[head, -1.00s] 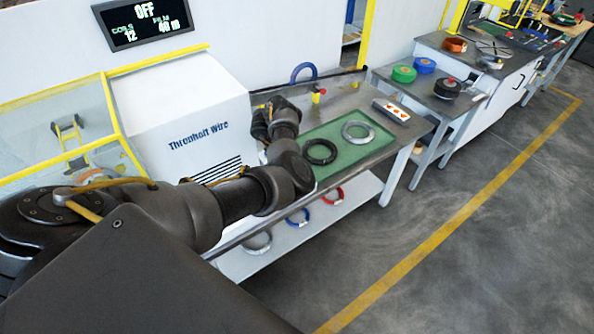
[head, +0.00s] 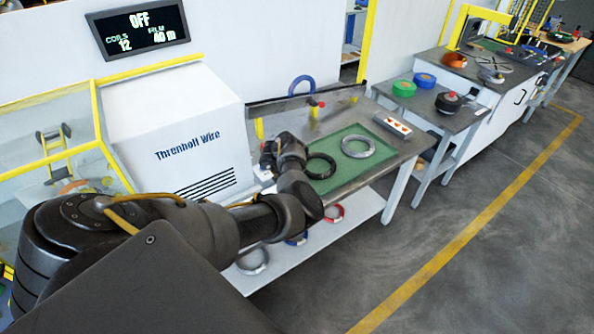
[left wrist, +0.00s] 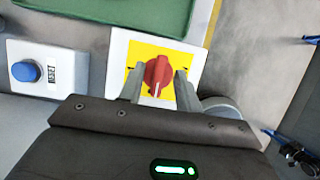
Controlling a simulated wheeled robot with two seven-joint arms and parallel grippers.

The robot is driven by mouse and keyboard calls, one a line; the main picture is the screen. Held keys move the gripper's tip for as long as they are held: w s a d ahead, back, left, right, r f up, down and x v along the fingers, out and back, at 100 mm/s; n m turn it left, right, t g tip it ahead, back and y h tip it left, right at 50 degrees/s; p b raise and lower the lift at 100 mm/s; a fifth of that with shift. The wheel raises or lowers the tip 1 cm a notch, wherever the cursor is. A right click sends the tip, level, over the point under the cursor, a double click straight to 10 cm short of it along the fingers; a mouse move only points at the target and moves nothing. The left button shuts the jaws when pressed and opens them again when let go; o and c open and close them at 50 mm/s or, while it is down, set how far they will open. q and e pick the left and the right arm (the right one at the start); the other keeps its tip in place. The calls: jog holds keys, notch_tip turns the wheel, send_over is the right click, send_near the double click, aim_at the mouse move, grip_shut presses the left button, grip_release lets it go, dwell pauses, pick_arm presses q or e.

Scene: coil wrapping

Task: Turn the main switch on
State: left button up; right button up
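In the left wrist view the main switch (left wrist: 157,75) is a red rotary knob on a yellow plate with a white surround. My left gripper (left wrist: 159,88) is open, with one finger on each side of the knob. The right finger looks very near it; I cannot tell whether it touches. In the head view my left gripper (head: 269,160) is at the machine end of the green-mat table, and the switch is hidden there. The wall display (head: 138,27) reads OFF, with coils 12 and film 40 m. My right gripper is not identifiable in either view.
A blue reset button (left wrist: 26,71) on a grey box sits left of the switch. The green mat (head: 350,181) holds a black coil (head: 320,172) and a grey coil (head: 357,147). The white Threnhoff Wire machine (head: 185,115) stands beside the table. Floor at right is clear.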

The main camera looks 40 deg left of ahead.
pick_arm(q)
jog(key=shift+s+a, duration=0.1)
grip_shut()
